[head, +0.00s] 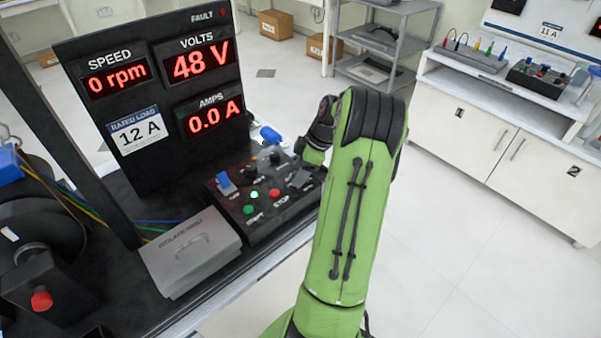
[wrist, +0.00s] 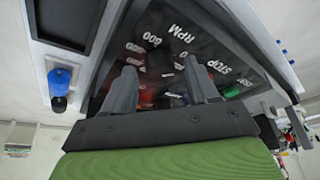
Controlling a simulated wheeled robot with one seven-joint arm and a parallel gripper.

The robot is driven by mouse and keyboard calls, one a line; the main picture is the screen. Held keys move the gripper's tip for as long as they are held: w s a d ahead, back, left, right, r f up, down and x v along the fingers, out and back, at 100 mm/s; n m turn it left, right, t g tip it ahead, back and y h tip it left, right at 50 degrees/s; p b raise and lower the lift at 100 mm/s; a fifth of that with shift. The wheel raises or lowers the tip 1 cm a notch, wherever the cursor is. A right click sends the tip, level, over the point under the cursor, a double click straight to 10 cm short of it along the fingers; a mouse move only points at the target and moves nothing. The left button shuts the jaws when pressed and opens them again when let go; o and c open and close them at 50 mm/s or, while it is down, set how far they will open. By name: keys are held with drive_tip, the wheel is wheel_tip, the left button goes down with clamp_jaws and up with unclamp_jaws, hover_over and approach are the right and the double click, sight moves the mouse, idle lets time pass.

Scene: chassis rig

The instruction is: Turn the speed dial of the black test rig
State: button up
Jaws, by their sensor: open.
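The black test rig's display panel (head: 165,90) reads 0 rpm, 48 V and 0.0 A. Its black control box (head: 262,225) has a blue switch (head: 226,184), dark knobs (head: 250,172), a green button (head: 248,210) and a red button (head: 274,195). My gripper (head: 301,179) is low over the box's right end, partly hidden by my arm. In the wrist view, my open gripper (wrist: 160,66) has its two fingers apart over the face marked RPM, 600 and 0. A dark shape lies between the fingertips; I cannot tell whether they touch the speed dial.
A grey case (head: 190,252) lies in front of the control box. A blue-topped object (head: 270,135) stands behind the box. A motor-like unit with a red knob (head: 41,300) is at lower left. A grey shelf (head: 385,40) and white cabinets (head: 500,150) stand behind; the right floor is clear.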

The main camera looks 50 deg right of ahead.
drive_tip(key=shift+c, duration=0.2)
drive_tip(key=c, duration=1)
